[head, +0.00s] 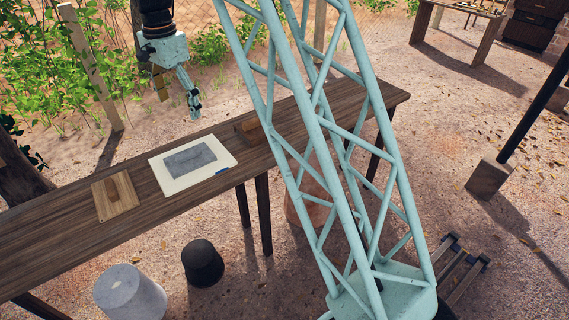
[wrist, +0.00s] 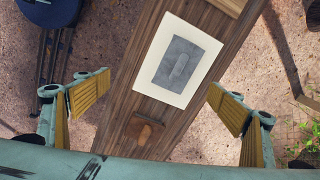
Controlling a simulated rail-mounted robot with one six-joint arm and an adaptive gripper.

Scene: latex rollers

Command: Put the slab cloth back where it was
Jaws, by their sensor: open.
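A flat grey rectangle, which looks like the slab cloth (head: 190,160), lies on a cream board (head: 185,185) on the long wooden table. In the wrist view the grey cloth (wrist: 163,80) shows a faint oblong shape in its middle, and the cream board (wrist: 199,76) frames it on all sides.
A wooden board (head: 104,208) with a brown oblong piece (head: 121,186) lies left of the cream board.

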